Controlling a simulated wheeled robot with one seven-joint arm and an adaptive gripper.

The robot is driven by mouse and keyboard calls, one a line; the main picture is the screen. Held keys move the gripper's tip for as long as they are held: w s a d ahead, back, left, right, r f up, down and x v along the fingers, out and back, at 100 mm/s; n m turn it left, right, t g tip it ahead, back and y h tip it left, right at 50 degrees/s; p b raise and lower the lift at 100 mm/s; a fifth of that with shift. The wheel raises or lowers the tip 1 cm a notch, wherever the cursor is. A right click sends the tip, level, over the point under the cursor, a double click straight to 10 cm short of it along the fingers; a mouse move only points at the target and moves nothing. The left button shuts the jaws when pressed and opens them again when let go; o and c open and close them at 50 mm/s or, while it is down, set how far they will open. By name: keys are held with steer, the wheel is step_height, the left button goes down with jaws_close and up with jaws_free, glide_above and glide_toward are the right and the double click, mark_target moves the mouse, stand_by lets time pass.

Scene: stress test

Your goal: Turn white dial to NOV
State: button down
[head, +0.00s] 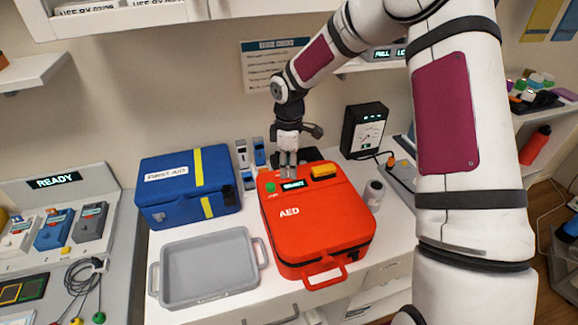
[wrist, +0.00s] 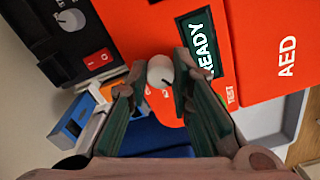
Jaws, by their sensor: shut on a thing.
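A white dial (wrist: 158,69) sits on the red AED case (head: 330,222), close to its READY display (wrist: 200,48). In the wrist view it lies between the fingertips of my gripper (wrist: 160,80), which is shut on it. A small dark mark shows on the dial's lower right edge. I cannot read any month label around it. In the head view my gripper (head: 288,172) points down at the far edge of the case and the dial is hidden. A second pale dial (wrist: 71,19) is on a black device at the upper left of the wrist view.
A blue first aid box (head: 165,194) and a grey tray (head: 210,290) stand left of the AED. A red switch (wrist: 98,59) shows on the black device in the wrist view.

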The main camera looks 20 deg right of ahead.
steer(key=shift+m, duration=0.3)
steer(key=m+b, duration=0.1)
steer(key=m, duration=0.3)
steer(key=shift+m+b, duration=0.35)
steer(key=shift+m, duration=1.85)
steer(key=c, duration=1.4)
jaws_free()
steer(key=shift+r, duration=0.1)
steer(key=shift+r, duration=3.6)
